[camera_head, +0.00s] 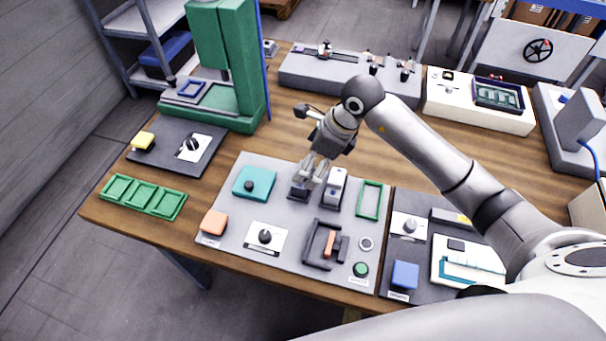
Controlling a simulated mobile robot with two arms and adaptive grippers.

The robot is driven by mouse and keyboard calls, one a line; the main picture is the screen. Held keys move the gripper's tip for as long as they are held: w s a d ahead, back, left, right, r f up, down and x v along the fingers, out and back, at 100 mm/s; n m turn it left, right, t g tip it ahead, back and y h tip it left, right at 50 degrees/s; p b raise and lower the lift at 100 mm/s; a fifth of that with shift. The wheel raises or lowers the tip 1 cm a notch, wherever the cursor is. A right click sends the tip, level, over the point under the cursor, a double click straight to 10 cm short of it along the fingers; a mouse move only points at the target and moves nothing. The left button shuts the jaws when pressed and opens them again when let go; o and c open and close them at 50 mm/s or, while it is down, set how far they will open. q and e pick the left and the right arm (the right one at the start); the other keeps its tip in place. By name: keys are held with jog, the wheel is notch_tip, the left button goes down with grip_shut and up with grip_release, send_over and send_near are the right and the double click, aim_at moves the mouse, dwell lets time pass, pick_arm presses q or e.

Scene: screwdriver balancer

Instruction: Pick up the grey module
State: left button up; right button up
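My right gripper (308,186) reaches in from the right and points down over the grey mat (290,262). Its fingertips are low, right over a small dark grey block (298,194), which they partly cover. I cannot tell whether the fingers touch or clasp it. Just to the right stands a light grey-white upright unit (335,187), close beside the fingers. I cannot tell for sure which of these two is the grey module. My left gripper is not in view.
Near the gripper are a teal block (254,183), a green frame (370,200), a dark bracket with an orange piece (329,244) and a black knob (265,237). A green press (226,60) stands back left. A green tray (143,196) lies at the table's left edge.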

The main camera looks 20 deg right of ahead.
jog(key=p+x, duration=0.1)
jog(key=x, duration=0.2)
jog(key=shift+s+a+f, duration=0.1)
jog(key=shift+a+f, duration=0.3)
jog(key=shift+f, duration=0.15)
jog(key=shift+c, duration=0.3)
jog(key=c, duration=1.1)
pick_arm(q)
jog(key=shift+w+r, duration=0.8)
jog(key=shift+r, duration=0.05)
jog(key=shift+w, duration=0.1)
